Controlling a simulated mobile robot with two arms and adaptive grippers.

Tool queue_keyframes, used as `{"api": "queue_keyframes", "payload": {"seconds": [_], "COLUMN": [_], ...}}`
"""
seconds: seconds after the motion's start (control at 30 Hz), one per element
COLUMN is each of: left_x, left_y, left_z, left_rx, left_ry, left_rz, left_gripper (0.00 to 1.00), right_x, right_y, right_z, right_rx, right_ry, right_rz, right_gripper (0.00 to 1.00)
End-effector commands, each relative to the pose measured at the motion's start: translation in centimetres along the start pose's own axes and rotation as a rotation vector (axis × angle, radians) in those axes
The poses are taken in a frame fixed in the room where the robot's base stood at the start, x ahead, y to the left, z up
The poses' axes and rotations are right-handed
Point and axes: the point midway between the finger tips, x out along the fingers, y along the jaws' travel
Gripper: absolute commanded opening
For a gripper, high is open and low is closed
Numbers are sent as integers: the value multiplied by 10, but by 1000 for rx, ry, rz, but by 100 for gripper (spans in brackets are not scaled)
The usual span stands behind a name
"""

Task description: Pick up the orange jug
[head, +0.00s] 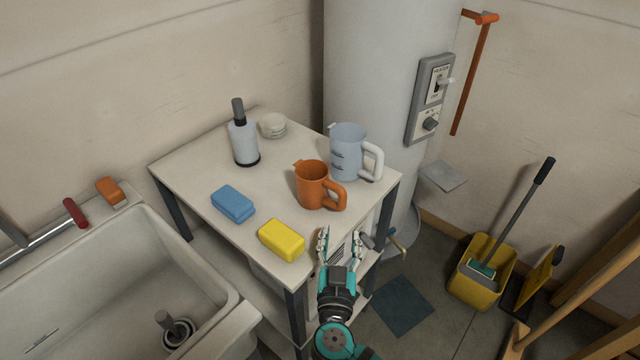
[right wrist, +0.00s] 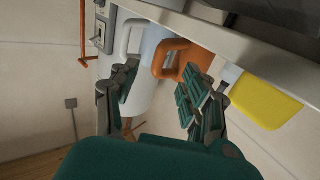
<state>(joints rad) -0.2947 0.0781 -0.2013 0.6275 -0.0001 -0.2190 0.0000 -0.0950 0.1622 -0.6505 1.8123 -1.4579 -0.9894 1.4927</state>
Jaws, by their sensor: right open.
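The orange jug (head: 311,186) stands upright on the small table (head: 188,172), its handle toward the right. In the right wrist view the orange jug (right wrist: 173,58) shows beyond my fingers, partly behind one of them. My right gripper (head: 342,237) is open and empty, just off the table's front right edge, nearer the camera than the jug and apart from it. In the right wrist view its two fingers (right wrist: 158,92) are spread wide. My left gripper is not in view.
A light blue measuring jug (head: 347,150) stands close behind the orange jug. A yellow sponge (head: 282,240), a blue sponge (head: 233,203), a bottle (head: 243,142) and stacked white dishes (head: 273,125) are also on the table. A sink (head: 130,270) is at left, a water heater (head: 375,60) behind.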

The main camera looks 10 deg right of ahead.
Motion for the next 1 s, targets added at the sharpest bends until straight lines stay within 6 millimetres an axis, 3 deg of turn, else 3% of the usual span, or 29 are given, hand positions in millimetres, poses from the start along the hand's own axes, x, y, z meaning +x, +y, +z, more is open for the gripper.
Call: {"api": "queue_keyframes", "payload": {"seconds": [0.2,0.47,0.6,0.7,1.0], "left_x": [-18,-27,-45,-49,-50], "left_y": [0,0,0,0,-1], "left_z": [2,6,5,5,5], "left_rx": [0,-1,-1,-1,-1], "left_ry": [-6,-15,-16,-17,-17], "left_rz": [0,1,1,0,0], "left_gripper": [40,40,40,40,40], "right_x": [42,60,81,95,105], "right_y": [0,0,-1,-2,-2], "right_z": [-3,-5,-15,-12,-8], "right_rx": [-3,-2,-4,-5,-2], "right_ry": [1,0,1,-1,-3], "right_rz": [1,1,1,0,0], "right_gripper": [47,47,47,47,47]}}
